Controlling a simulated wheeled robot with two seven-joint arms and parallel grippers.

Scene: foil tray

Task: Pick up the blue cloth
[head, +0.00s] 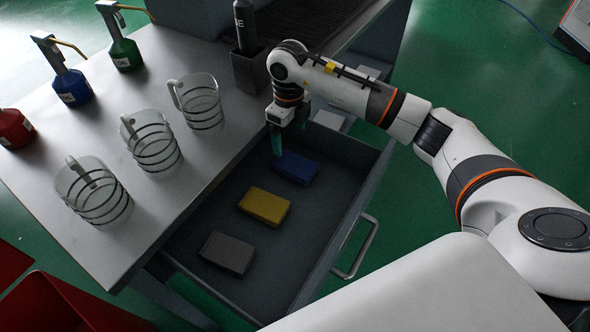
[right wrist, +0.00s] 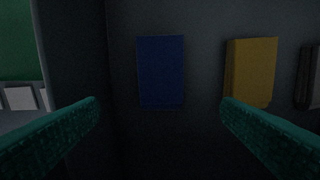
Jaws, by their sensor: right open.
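The blue cloth (head: 295,167) is a flat folded block lying in the open drawer (head: 312,218), at its far end. My right gripper (head: 289,145) is above the drawer, close to the blue cloth's far left side. In the right wrist view the blue cloth (right wrist: 161,72) lies ahead, between and beyond the two teal fingers (right wrist: 160,110). The fingers are apart with nothing between them, and I see no contact with the cloth. My left gripper is not in view.
A yellow cloth (head: 264,206) and a grey cloth (head: 228,253) lie nearer in the same drawer. The drawer has side walls and a front handle (head: 356,247). Glass jugs (head: 151,146) and colored bottles (head: 70,86) stand on the table (head: 150,225). A dark holder (head: 248,70) stands near my right wrist.

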